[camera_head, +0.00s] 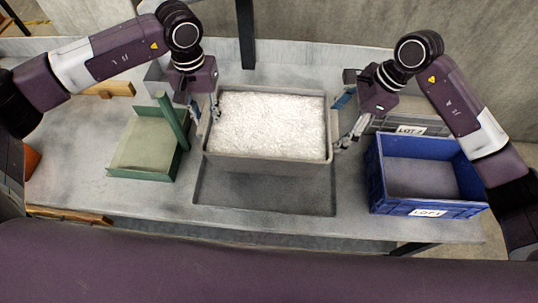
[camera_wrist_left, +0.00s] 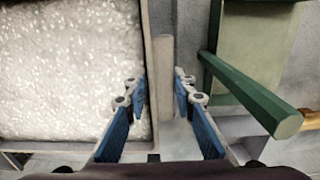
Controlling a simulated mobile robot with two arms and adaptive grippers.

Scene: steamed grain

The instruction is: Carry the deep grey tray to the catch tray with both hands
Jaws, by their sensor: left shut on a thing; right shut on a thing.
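The deep grey tray (camera_head: 267,160) is full of white grain (camera_head: 270,122) and looks level. My left gripper (camera_head: 205,114) is shut on its left side. In the left wrist view, the fingers of this gripper (camera_wrist_left: 160,92) sit on either side of the tray's upright edge or handle (camera_wrist_left: 164,62). My right gripper (camera_head: 347,140) is shut on the tray's right side. The shallow, darker catch tray (camera_head: 262,195) lies on the table, its front part showing below the deep tray. The deep tray hides its back part. I cannot tell the gap between them.
A green tray (camera_head: 142,174) with an upright green bar (camera_head: 172,121) stands close left of my left gripper. The bar shows in the left wrist view (camera_wrist_left: 245,90). A blue crate (camera_head: 428,207) stands at the right, with a grey crate (camera_head: 385,124) behind it.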

